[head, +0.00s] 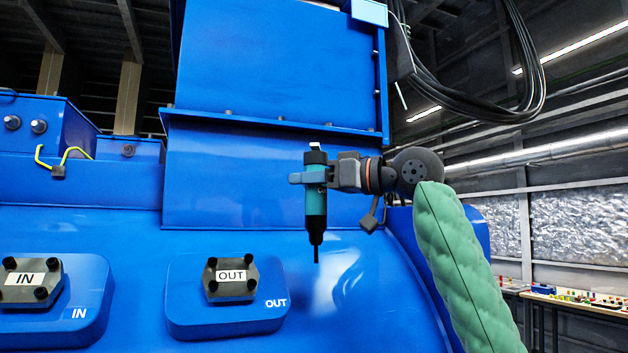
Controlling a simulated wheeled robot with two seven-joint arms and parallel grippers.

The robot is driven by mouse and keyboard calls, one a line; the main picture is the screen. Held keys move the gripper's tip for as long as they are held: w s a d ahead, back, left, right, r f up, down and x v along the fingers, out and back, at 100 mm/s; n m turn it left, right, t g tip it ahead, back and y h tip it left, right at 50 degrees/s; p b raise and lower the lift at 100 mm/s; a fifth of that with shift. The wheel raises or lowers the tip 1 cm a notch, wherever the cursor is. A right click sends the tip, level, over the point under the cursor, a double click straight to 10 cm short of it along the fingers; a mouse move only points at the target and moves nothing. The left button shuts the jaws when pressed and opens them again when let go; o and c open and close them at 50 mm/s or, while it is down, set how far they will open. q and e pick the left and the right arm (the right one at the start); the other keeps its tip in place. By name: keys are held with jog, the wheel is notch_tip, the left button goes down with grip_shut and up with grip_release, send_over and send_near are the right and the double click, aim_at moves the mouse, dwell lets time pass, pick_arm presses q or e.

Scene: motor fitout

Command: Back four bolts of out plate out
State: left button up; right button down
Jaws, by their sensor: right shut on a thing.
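The out plate (231,284) is a dark block labelled OUT with black bolts at its corners. It sits on a raised blue pad (190,312), also marked OUT, on the motor housing. My right gripper (312,178) is shut on a teal and black power screwdriver (316,205). The driver hangs upright with its thin bit pointing down, to the right of the out plate and higher in the picture. The bit appears apart from every bolt. My left gripper is not in view.
The in plate (30,283), with similar bolts, sits on its own pad at the left. The large blue motor housing (275,70) rises behind the driver. Black cables (520,95) hang at upper right. A bench (575,298) with small coloured items stands far right.

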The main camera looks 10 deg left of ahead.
jog(key=shift+s+d+r, duration=0.15)
jog(key=shift+d, duration=0.5)
jog(key=shift+s+d+f+t, duration=0.15)
jog(key=shift+d+f+t, duration=0.15)
jog(key=shift+d+f, duration=0.4)
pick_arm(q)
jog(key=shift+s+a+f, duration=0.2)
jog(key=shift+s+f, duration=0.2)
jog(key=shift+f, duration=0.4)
pick_arm(e)
jog(key=s+d+f+m+t+h, duration=0.2)
jog(key=d+f, duration=0.9)
jog(key=f, duration=1.4)
jog(key=s+d+f+m+t+h, duration=0.2)
jog(key=d+f+m+t+h, duration=0.5)
jog(key=f, duration=1.9)
jog(key=s+d+f+m+t+h, duration=0.2)
jog(key=d+f+m+t+h, duration=0.3)
jog(key=d+f, duration=1.1)
notch_tip(320, 180, down, 9)
jog(key=m+h, duration=0.1)
jog(key=h, duration=0.2)
jog(key=shift+s+f+m+h, duration=0.2)
jog(key=shift+s+m+h, duration=0.1)
jog(key=shift+s+m, duration=0.1)
